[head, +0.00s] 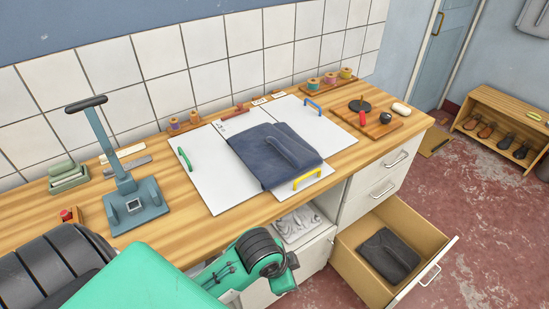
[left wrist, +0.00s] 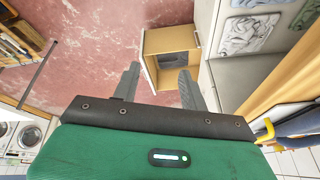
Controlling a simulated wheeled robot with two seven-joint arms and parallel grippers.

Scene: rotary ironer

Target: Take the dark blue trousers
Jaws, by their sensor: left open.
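The dark blue trousers (head: 268,150) lie folded on the white folding board (head: 207,178) on the wooden worktop. A dark blue edge (left wrist: 303,126) also shows at the right of the left wrist view, by the yellow handle. My left gripper (left wrist: 159,69) is open and empty, apart from the trousers. Its fingers point toward the open drawer, over the floor in front of the cabinet. In the head view my left arm shows at the bottom, but its fingers cannot be made out. My right gripper is not in view.
An open drawer (head: 349,264) juts out below the worktop and holds a folded dark grey garment (head: 388,256). A blue-grey press stand (head: 133,207) is left of the board. A wooden tray (head: 378,124) with small tools lies to its right. Red floor is free beyond the drawer.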

